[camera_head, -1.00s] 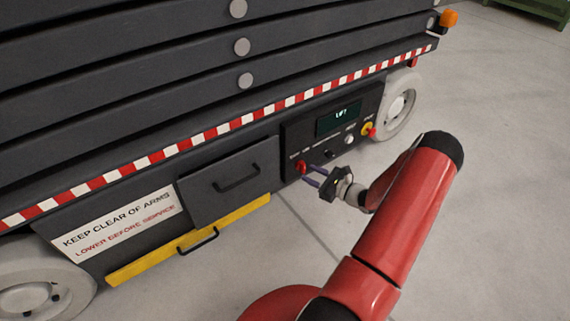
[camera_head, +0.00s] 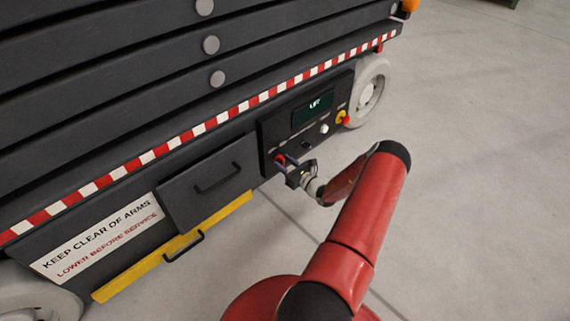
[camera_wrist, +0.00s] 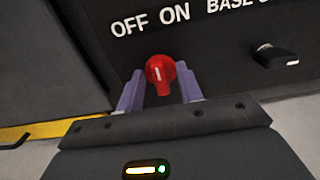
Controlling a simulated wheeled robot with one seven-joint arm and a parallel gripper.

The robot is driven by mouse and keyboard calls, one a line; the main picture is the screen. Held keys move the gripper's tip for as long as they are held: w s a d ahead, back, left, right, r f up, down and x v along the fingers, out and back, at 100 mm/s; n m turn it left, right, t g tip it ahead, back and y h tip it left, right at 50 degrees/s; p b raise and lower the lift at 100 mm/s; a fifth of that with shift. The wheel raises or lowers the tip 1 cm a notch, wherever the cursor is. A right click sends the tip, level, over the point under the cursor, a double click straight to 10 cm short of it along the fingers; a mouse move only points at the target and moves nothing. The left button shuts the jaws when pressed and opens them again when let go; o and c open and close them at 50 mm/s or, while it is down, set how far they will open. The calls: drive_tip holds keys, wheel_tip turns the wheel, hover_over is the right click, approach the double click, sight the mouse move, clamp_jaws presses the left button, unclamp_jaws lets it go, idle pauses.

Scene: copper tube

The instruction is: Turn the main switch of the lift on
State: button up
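The main switch is a red knob (camera_wrist: 159,72) on the lift's dark control panel, below the white OFF and ON labels. Its white mark stands close to upright in the wrist view, roughly between the two labels. In the head view the red knob (camera_head: 280,158) is at the panel's lower left, partly hidden by my gripper. My gripper (camera_wrist: 160,90) is open, with one purple finger on each side of the knob's lower part. A gap shows between the knob and each finger. I cannot tell how far the fingers reach over it.
A black base selector knob (camera_wrist: 278,56) lies to the right. The panel also has a lit LIFT display (camera_head: 313,108), a white button (camera_head: 324,129) and a red-and-yellow stop button (camera_head: 342,117). A grey drawer (camera_head: 205,185) with a handle is left of the panel. Floor in front is clear.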

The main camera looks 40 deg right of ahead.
drive_tip(key=shift+c, duration=0.5)
clamp_jaws()
drive_tip(key=shift+m, duration=0.3)
drive_tip(key=m, duration=0.5)
drive_tip(key=shift+d, duration=0.15)
drive_tip(key=m, duration=0.6)
drive_tip(key=shift+w+d+f, duration=0.1)
drive_tip(key=shift+m, duration=0.3)
drive_tip(key=shift+o, duration=0.5)
unclamp_jaws()
